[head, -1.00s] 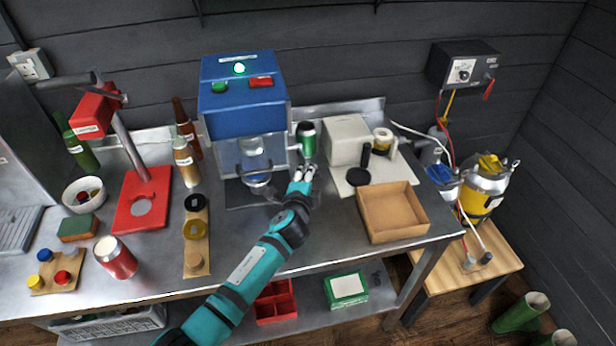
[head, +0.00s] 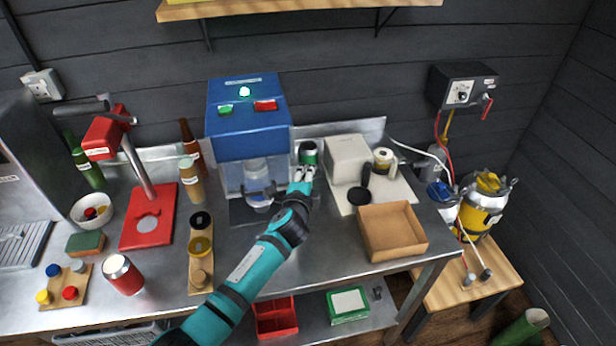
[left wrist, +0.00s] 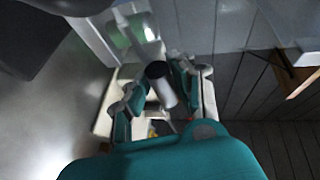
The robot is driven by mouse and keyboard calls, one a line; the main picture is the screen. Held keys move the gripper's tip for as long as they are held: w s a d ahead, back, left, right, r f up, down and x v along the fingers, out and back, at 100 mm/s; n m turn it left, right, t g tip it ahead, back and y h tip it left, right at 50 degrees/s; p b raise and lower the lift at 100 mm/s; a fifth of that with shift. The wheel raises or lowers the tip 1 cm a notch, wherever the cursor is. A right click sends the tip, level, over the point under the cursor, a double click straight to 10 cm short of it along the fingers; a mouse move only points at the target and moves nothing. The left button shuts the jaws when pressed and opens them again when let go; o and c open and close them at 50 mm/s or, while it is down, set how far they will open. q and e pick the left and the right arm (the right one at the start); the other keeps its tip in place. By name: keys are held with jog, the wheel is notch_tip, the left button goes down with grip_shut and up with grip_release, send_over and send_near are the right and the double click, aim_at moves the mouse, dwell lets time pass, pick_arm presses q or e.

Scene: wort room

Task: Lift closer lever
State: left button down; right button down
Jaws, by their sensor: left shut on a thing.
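The closer appears to be the blue machine (head: 245,120) with a lit green lamp, a green and a red button and a clear-fronted chamber below. In the left wrist view the left gripper (left wrist: 160,97) is shut on a short pale rod with a black end (left wrist: 157,71), which looks like the lever. In the head view the fingers hide the lever, so its angle cannot be told. My right gripper is out of view.
A pale box (head: 347,157) and an open cardboard box (head: 393,230) stand right of the gripper. A red capper stand (head: 149,221) and bottles are on the left. A wooden shelf (head: 300,9) hangs above. Some steel bench is clear in front of the machine.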

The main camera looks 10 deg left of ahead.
pick_arm(q)
jog(key=shift+w+r, duration=0.15)
jog(key=shift+r, duration=0.25)
jog(key=c, duration=1.4)
grip_release()
jog(key=shift+c, duration=0.2)
jog(key=shift+o, duration=1.3)
jog(key=shift+f, duration=0.1)
jog(key=shift+o, duration=0.2)
jog(key=shift+f, duration=0.1)
jog(key=shift+s, duration=0.2)
jog(key=v, duration=1.1)
jog(key=shift+s, duration=0.4)
jog(key=shift+c, duration=0.2)
